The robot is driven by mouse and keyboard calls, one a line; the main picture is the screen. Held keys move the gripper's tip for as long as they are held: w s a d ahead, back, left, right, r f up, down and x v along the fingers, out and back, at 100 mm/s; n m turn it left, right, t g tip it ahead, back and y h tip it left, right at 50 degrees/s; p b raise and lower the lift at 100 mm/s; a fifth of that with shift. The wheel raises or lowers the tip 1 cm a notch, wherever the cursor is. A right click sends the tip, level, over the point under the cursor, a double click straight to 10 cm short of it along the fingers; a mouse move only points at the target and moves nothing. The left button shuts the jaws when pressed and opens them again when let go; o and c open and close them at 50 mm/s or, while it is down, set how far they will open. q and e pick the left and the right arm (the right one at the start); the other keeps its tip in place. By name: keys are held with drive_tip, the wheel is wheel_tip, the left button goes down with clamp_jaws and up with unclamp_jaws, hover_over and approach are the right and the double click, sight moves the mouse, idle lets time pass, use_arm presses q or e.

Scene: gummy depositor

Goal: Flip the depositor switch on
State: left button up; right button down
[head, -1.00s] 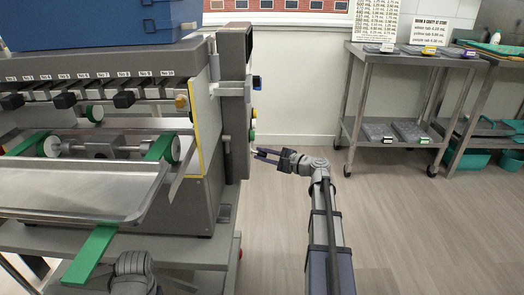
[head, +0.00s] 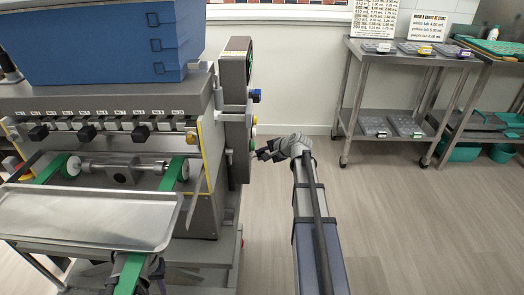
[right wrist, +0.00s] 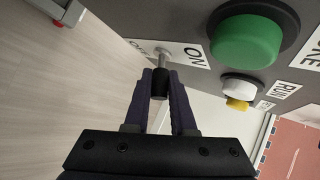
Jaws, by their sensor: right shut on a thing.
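The depositor (head: 205,190) stands at the left in the head view, its control panel (head: 236,120) on its right side. In the right wrist view the switch (right wrist: 160,82) is a small metal lever with a black tip, between an OFF label and an ON label (right wrist: 195,54). Which way it leans is hard to tell. My right gripper (right wrist: 160,90) is shut on the lever's black tip, one finger on each side. In the head view my right gripper (head: 262,153) is at the panel's lower edge, and the switch is hidden there.
A large green button (right wrist: 245,42), a white button (right wrist: 238,87) and a yellow knob (right wrist: 238,104) sit near the switch. A metal tray (head: 95,215) is in front of the depositor. Steel tables (head: 405,95) stand at the back right; the floor between is clear.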

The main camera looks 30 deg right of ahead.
idle(0.3)
drive_tip(key=c, duration=1)
unclamp_jaws()
drive_tip(key=shift+r, duration=0.1)
drive_tip(key=shift+s+r+p, duration=0.2)
drive_tip(key=shift+p, duration=0.25)
drive_tip(key=shift+s+r+p, duration=0.4)
drive_tip(key=s+d, duration=0.1)
drive_tip(key=s, duration=0.2)
drive_tip(key=s+d, duration=0.1)
drive_tip(key=s, duration=0.3)
drive_tip(key=s+d, duration=0.1)
drive_tip(key=s, duration=0.3)
drive_tip(key=shift+s+f, duration=0.2)
drive_tip(key=shift+f, duration=0.05)
